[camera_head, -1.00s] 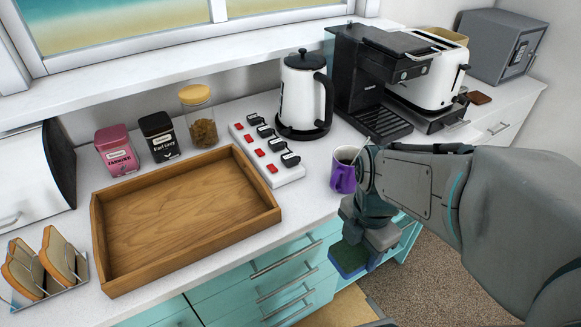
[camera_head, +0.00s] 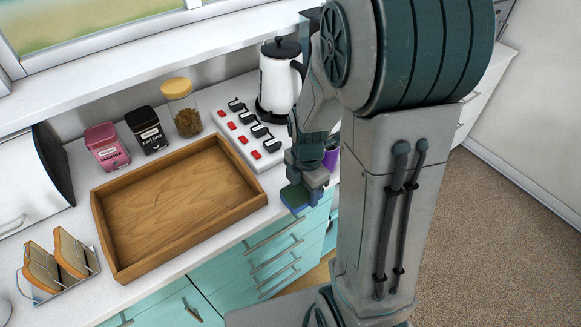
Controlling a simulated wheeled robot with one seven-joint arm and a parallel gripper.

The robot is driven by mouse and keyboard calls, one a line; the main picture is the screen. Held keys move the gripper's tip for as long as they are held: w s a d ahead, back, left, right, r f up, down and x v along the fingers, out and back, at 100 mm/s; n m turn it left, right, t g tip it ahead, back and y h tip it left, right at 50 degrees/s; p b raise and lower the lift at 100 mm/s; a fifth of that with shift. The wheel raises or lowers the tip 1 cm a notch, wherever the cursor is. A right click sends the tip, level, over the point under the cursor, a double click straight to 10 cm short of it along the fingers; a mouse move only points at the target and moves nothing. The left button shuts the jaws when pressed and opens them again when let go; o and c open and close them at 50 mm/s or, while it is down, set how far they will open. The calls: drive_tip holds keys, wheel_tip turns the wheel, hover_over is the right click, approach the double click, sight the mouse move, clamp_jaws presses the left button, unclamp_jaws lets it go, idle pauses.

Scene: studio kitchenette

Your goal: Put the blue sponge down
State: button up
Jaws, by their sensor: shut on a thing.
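The blue sponge (camera_head: 294,198) is in my gripper (camera_head: 306,188), at the right of the wooden tray. It shows a green top face and a blue side. My gripper is shut on it and points downward, close to the counter's front edge. I cannot tell whether the sponge touches the counter or hangs just above or in front of it. My arm hides part of the gripper's far side.
An empty wooden tray (camera_head: 180,256) lies left of my gripper. A power strip (camera_head: 247,131) and a kettle (camera_head: 278,79) stand behind. A purple mug (camera_head: 331,158) is mostly hidden by my arm. A toast rack (camera_head: 62,277) and jars (camera_head: 182,108) stand left.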

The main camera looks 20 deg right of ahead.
drive_tip(key=w, duration=0.2)
drive_tip(key=w+a+p, duration=0.1)
drive_tip(key=w+a, duration=0.1)
drive_tip(key=w, duration=0.1)
drive_tip(key=shift+w+r+p, duration=0.1)
drive_tip(key=shift+w+p, duration=0.2)
drive_tip(key=shift+p, duration=0.05)
drive_tip(key=shift+s+d+f, duration=0.1)
drive_tip(key=shift+f, duration=0.3)
drive_tip(key=shift+f, duration=0.15)
drive_tip(key=o, duration=0.9)
